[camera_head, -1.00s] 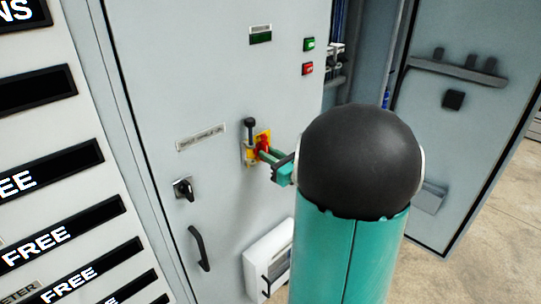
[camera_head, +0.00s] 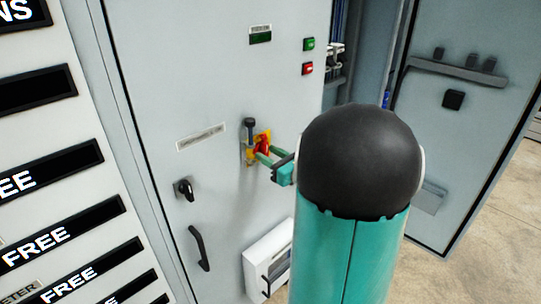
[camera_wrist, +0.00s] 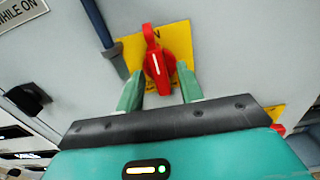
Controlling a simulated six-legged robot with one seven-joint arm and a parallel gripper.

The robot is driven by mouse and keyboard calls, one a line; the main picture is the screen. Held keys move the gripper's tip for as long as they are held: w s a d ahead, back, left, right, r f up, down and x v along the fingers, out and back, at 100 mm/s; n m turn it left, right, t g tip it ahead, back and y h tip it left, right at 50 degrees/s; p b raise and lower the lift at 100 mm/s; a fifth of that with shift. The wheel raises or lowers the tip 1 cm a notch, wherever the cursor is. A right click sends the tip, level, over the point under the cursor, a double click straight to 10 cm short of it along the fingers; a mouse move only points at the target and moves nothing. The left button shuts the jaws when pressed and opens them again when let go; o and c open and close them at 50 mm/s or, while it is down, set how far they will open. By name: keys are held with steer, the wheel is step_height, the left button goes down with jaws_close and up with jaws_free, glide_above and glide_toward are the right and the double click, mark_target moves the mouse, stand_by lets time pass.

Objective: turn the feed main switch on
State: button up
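The feed main switch is a red rotary handle (camera_head: 263,146) on a yellow plate, set on the grey cabinet door. In the wrist view the red handle (camera_wrist: 157,66) points roughly up and down on the yellow plate (camera_wrist: 132,47). My gripper (camera_head: 268,156) is at the switch, just below and right of the handle. In the wrist view its two green fingers (camera_wrist: 158,82) stand apart, one on each side of the handle's lower end, with gaps visible. Whether either finger touches the handle cannot be told. The switch's markings are mostly hidden.
A dark lever (camera_head: 249,127) stands close to the left of the yellow plate. A black door lock (camera_head: 184,190) and a black handle (camera_head: 199,248) are lower left. Green (camera_head: 309,44) and red (camera_head: 308,69) buttons are upper right. A white box (camera_head: 266,262) sticks out below.

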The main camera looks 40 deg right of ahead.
steer(key=s, duration=1.3)
steer(key=shift+s+d, duration=0.2)
steer(key=shift+s, duration=0.2)
steer(key=w+a+f+n+g+y, duration=0.15)
steer(key=a+n+g+y, duration=0.3)
steer(key=a+n, duration=0.5)
steer(key=w+a+n+g+y, duration=0.25)
steer(key=a+n+g, duration=0.3)
steer(key=a, duration=0.75)
steer(key=s+a+r+n+g+h, duration=0.1)
steer(key=s+a+n+h, duration=0.2)
steer(key=n, duration=0.7)
steer(key=s+a+r+n+g+h, duration=0.1)
steer(key=s+a+n+h, duration=0.2)
steer(key=n, duration=0.7)
steer(key=a+h, duration=0.1)
steer(key=a, duration=0.1)
steer(key=shift+s+a+r+n+h, duration=0.2)
steer(key=shift+a+r+n+h, duration=0.1)
steer(key=shift+a+n, duration=0.1)
